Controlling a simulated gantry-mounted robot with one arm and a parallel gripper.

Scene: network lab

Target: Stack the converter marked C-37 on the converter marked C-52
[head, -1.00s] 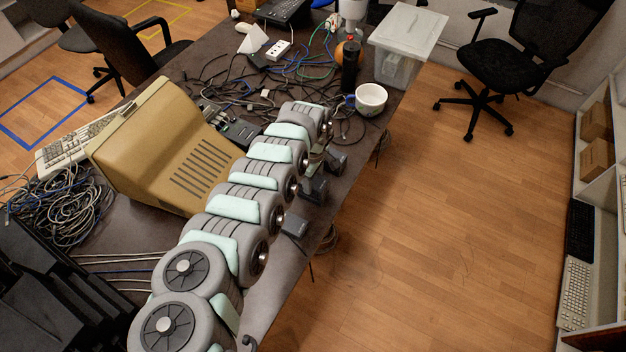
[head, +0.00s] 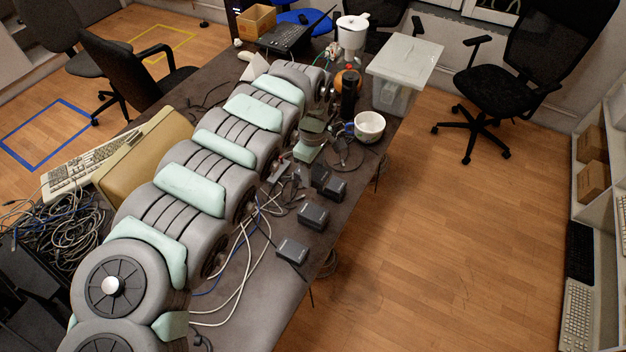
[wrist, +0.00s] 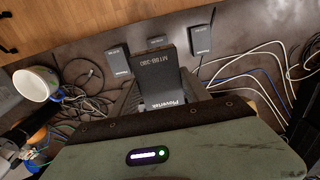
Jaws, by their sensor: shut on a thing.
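My gripper (wrist: 165,98) is shut on a dark grey box-shaped converter (wrist: 172,68). Its face shows large printing that looks like MT8B-390 and a maker's name; I see no C number on it. In the head view this held converter (head: 320,172) is beneath my wrist. Three similar converters lie on the table beyond it in the wrist view: one at left (wrist: 116,62), one in the middle (wrist: 158,42), partly hidden by the held one, and one at right (wrist: 202,40). Their small labels are too small to read, so I cannot tell which is C-52 or C-37.
A white bowl (head: 369,127), a black bottle (head: 349,92) and a clear lidded bin (head: 393,95) stand at the table's far right. White and blue cables (wrist: 262,72) lie near the converters.

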